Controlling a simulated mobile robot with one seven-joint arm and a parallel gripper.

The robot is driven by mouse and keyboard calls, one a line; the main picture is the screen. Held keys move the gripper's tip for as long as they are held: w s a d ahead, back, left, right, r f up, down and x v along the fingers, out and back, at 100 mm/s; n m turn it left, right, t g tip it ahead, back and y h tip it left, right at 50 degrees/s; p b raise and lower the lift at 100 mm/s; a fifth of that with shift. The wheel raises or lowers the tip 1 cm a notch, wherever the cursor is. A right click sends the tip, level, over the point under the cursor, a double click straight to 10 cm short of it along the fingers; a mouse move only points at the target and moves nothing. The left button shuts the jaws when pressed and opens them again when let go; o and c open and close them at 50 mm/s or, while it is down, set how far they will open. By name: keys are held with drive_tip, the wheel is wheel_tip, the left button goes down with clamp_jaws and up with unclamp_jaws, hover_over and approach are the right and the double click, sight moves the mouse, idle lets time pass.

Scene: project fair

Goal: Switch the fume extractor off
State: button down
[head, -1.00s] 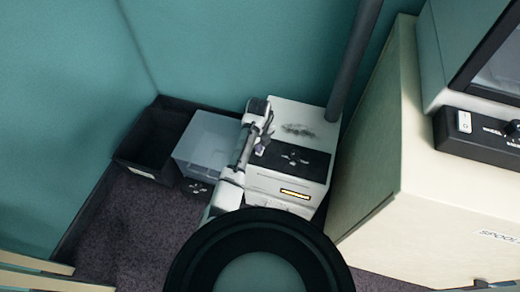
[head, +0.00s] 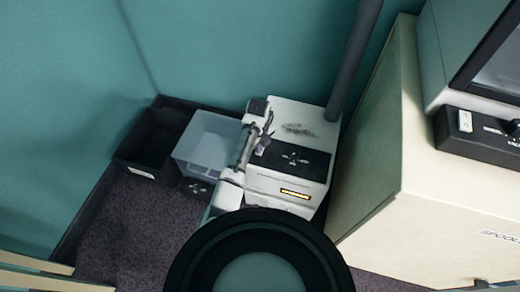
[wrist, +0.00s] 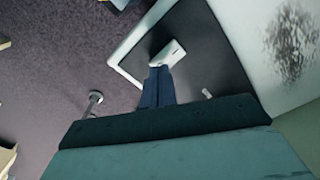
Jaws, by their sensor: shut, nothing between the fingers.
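The fume extractor (head: 262,184) is a white box on the floor with a dark hose rising from its back right. Its top has a black control panel (head: 315,164) with white marks and a grey smudge behind it. The panel also shows in the wrist view (wrist: 205,50). My gripper (head: 262,148) is over the panel's left end. In the wrist view its dark fingers (wrist: 158,72) are shut and empty, with tips at a small white switch-like piece (wrist: 170,53) on the panel. I cannot tell whether they touch it, or which way it is set.
A translucent bin (head: 205,145) and a black open crate (head: 145,150) stand left of the extractor. A cream cabinet (head: 400,215) is close on the right, with a black control box (head: 480,135) on top. A teal wall is behind.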

drive_tip(key=shift+f+b, duration=0.45)
drive_tip(key=shift+f, duration=0.3)
idle(0.3)
wheel_tip(320, 180, up, 7)
drive_tip(key=p, duration=0.6)
drive_tip(key=shift+p, duration=0.4)
